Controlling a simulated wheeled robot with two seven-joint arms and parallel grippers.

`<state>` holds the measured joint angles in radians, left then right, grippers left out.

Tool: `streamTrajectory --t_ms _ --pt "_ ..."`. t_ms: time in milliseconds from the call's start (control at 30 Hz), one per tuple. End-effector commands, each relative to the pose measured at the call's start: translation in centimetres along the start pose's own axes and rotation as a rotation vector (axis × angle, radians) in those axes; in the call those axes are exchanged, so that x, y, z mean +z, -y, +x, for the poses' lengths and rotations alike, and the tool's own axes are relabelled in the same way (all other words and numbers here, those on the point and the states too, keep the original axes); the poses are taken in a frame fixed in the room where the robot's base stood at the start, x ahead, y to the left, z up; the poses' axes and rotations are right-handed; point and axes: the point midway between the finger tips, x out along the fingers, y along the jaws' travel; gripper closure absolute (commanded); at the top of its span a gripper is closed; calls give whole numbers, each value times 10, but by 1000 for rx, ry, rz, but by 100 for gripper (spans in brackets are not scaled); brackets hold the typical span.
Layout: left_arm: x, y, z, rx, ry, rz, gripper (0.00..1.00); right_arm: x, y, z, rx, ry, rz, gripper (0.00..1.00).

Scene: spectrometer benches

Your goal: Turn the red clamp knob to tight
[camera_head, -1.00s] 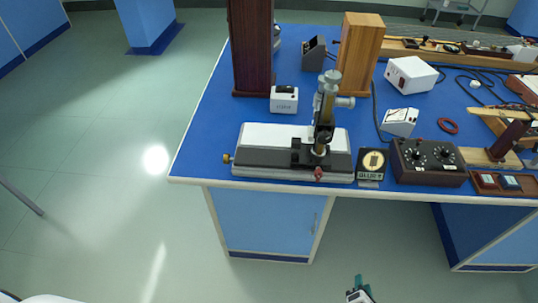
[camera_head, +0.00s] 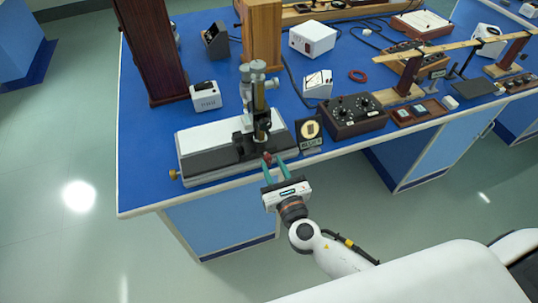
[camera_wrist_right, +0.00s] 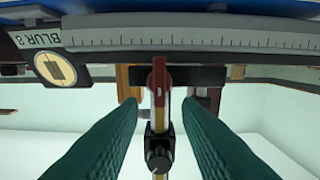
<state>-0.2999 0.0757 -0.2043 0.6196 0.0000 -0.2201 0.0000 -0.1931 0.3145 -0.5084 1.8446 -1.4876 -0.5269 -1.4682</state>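The red clamp knob (camera_head: 267,158) is on the front of the travelling microscope (camera_head: 258,110), low on its carriage by the bench's front edge. It also shows in the right wrist view as a red upright lever (camera_wrist_right: 159,78), just beyond the fingers and centred between them. My right gripper (camera_head: 275,171) is open, its two green fingers pointing at the knob from the front. In the right wrist view the fingers (camera_wrist_right: 158,130) stand apart on either side of the knob's line. I cannot tell whether they touch it. My left gripper is not in view.
A small sign card (camera_head: 310,135) stands right of the microscope, with a black dial box (camera_head: 355,115) beyond it. A white box (camera_head: 205,96) and a dark wooden cabinet (camera_head: 155,50) stand behind. The floor in front of the bench is clear.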

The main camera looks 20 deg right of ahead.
Motion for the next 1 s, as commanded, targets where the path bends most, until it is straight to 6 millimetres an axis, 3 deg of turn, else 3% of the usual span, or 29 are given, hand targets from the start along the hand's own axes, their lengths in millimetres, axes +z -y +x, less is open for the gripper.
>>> streamTrajectory --t_ms 200,567,767,1000 --pt "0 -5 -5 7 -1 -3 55 -1 0 26 1 -1 0 69" --pt "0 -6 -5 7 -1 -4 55 1 0 30 0 1 1 69" --pt "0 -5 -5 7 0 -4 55 1 0 30 0 1 1 100" --pt "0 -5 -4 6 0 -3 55 2 0 30 0 3 3 100"
